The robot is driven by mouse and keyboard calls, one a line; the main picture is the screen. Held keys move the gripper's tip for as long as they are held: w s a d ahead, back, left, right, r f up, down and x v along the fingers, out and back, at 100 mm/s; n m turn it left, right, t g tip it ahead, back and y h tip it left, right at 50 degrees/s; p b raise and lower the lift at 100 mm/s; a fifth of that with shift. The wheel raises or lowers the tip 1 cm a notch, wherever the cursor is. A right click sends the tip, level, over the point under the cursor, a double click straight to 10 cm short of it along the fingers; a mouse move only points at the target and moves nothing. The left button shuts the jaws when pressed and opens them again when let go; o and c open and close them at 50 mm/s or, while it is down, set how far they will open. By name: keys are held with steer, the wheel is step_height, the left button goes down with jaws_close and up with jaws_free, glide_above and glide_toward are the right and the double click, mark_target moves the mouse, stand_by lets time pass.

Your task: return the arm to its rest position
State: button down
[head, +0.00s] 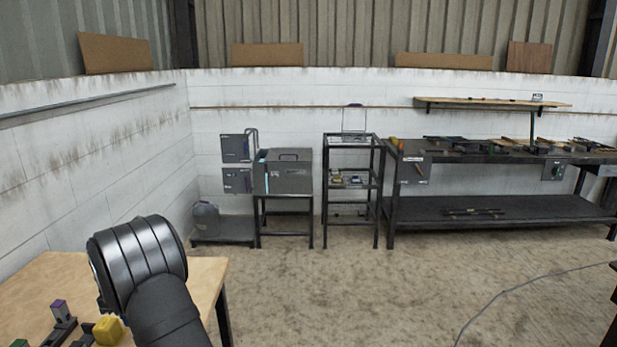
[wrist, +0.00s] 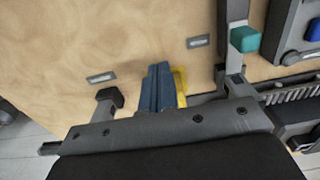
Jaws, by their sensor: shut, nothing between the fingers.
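My arm (head: 145,275) shows in the head view as a dark, rounded link over the wooden table (head: 205,272) at the lower left. My gripper is hidden there. In the wrist view my gripper (wrist: 158,68) has its two blue-grey fingers together, with nothing between them. A yellow piece (wrist: 180,86) shows just beside and behind the fingers; I cannot tell whether they touch. A teal block (wrist: 244,39) on a grey lever stands to the right. A yellow block (head: 108,330) also shows in the head view, beside my arm.
A grey post with a purple top (head: 59,308) stands on the table left of my arm. In the wrist view a dark fixture with a blue part (wrist: 312,30) is at the upper right. Bare wood lies above the fingers.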

steer(key=f, duration=0.5)
steer(key=shift+a+f, duration=0.15)
steer(key=shift+a, duration=0.15)
steer(key=a, duration=0.3)
steer(key=shift+a+f, duration=0.15)
steer(key=shift+a, duration=0.1)
steer(key=d, duration=1.5)
steer(key=shift+d, duration=0.2)
step_height(320, 180, up, 17)
steer(key=s+d+m+y, duration=0.1)
steer(key=m, duration=0.5)
steer(key=shift+s+d+t, duration=0.15)
steer(key=shift+s+t, duration=0.05)
steer(key=shift+t, duration=0.1)
